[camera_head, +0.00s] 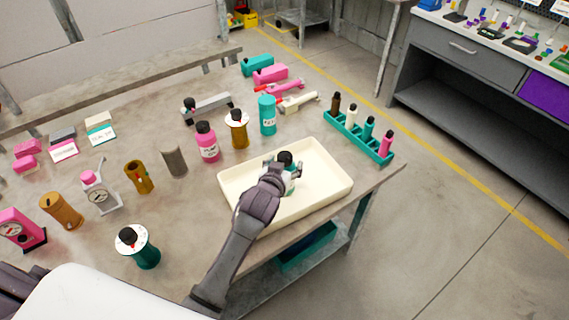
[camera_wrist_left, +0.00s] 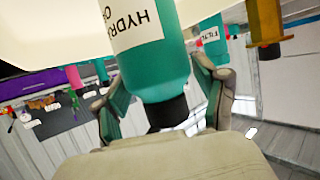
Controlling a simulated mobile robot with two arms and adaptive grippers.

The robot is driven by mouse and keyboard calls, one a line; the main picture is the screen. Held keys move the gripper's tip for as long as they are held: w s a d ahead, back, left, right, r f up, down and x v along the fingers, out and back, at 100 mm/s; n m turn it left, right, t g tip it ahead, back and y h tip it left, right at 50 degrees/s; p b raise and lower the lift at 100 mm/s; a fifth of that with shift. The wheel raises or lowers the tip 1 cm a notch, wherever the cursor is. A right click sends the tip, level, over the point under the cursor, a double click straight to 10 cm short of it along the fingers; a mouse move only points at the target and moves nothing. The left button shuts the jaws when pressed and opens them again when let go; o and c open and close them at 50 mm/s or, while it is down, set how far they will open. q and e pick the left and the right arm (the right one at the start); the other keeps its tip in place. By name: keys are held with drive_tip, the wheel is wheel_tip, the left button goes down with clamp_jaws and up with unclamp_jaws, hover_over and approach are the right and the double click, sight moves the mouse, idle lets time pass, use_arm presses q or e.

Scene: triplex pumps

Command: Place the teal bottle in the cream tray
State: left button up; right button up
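The teal bottle (camera_wrist_left: 155,60) has a black cap and a white label reading "HYDRAU…". In the head view it is mostly hidden by my left arm; its black cap (camera_head: 285,158) shows over the cream tray. The tray (camera_head: 330,163) is a shallow rectangle near the table's right edge, and its pale surface (camera_wrist_left: 60,22) also shows in the wrist view. My left gripper (camera_head: 286,172) has its fingers on both sides of the bottle, seemingly against it. I cannot tell whether the bottle touches the tray floor. My right gripper is not in view.
Behind the tray stand a teal container (camera_head: 267,115), a brown-gold bottle (camera_head: 237,130) and a pink bottle (camera_head: 207,142). A teal rack (camera_head: 352,137) with several small bottles is at the right. A black-capped teal bottle with a white disc (camera_head: 137,247) stands at the front left.

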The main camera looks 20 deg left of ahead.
use_arm(q)
drive_tip(key=shift+o, duration=0.6)
drive_tip(key=shift+a, duration=0.1)
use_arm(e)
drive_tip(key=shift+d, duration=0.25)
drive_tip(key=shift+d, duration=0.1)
use_arm(q)
drive_tip(key=shift+r, duration=0.25)
drive_tip(key=shift+s, duration=0.3)
drive_tip(key=v, duration=1.1)
drive_tip(key=shift+s+r+b, duration=0.15)
drive_tip(key=shift+r+b, duration=0.05)
drive_tip(key=shift+b, duration=0.2)
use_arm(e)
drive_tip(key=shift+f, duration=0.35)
